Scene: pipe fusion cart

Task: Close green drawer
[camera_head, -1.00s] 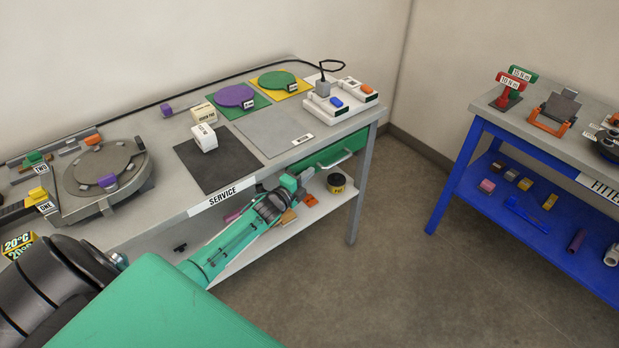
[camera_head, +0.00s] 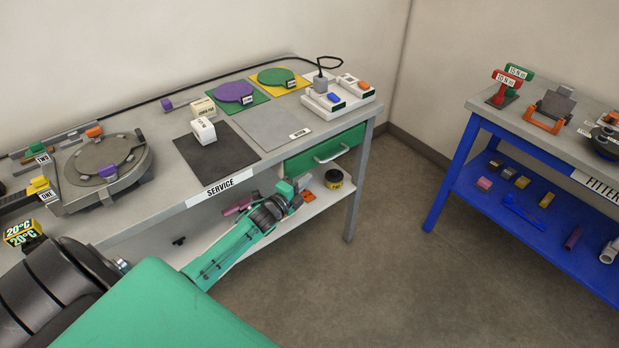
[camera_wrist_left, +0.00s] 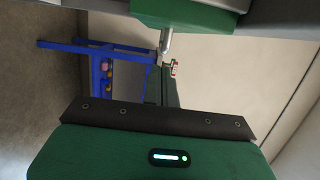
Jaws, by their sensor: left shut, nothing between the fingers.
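The green drawer (camera_head: 345,146) is under the right end of the grey service table. Its front, with a pale bar handle (camera_head: 331,154), looks about level with the table edge; I cannot tell whether a small gap is left. My left gripper (camera_head: 302,187) is shut and empty, just below and left of the drawer front, seemingly apart from it. In the left wrist view the green drawer (camera_wrist_left: 190,12) is at the top, with its metal handle (camera_wrist_left: 166,42) below it. My right gripper is not in view.
The service table (camera_head: 270,128) carries mats, discs and small boxes. Its lower shelf (camera_head: 290,218) holds a black tub (camera_head: 334,179) and small parts close to my gripper. A blue-framed table (camera_head: 450,170) stands at right, with open floor between.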

